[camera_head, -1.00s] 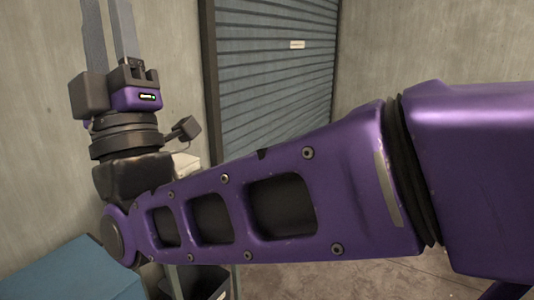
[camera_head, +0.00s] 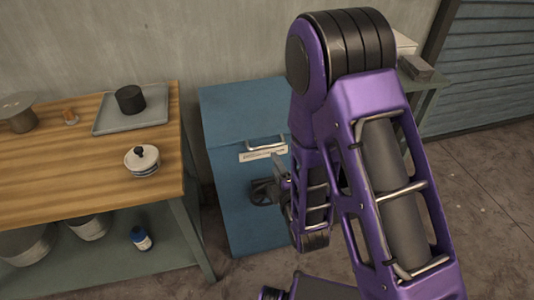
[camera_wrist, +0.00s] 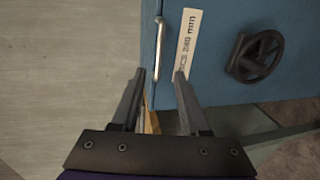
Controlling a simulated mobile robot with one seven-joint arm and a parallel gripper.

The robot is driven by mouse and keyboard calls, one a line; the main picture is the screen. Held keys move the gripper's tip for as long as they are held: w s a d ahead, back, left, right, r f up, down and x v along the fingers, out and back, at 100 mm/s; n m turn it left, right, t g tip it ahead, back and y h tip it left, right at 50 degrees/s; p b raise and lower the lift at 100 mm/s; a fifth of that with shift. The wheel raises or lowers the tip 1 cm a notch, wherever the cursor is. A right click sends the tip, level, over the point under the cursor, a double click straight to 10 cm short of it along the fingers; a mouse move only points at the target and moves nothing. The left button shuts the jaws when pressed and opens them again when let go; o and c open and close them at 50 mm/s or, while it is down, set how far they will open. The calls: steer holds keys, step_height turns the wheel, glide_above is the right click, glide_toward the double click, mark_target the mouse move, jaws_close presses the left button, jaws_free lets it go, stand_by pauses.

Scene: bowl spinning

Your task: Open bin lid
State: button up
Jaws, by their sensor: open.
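The blue bin (camera_head: 228,180) stands against the wall beside the wooden table, its blue lid (camera_head: 240,108) lying shut. A metal bar handle (camera_head: 266,142) sits near the top of its front, above a pale label and a black wheel-like emblem (camera_head: 263,192). In the head view, my gripper (camera_head: 276,165) is in front of the bin, partly hidden by my arm. In the wrist view, my gripper (camera_wrist: 159,77) is open and empty. The handle (camera_wrist: 156,60) appears between the fingertips, with the label (camera_wrist: 188,42) just right of it. I cannot tell how far the handle is from the fingers.
The wooden table (camera_head: 60,185) at left holds a grey tray (camera_head: 110,125) with a black pot (camera_head: 130,99), and a white lidded jar (camera_head: 142,160). A blue bottle (camera_head: 140,238) and pots stand on its lower shelf. A shuttered door (camera_head: 490,70) is at right, with bare floor before it.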

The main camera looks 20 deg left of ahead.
mark_target(267, 146)
steer(key=x, duration=1)
steer(key=shift+w+a, duration=0.15)
jaws_close()
stand_by(1.0)
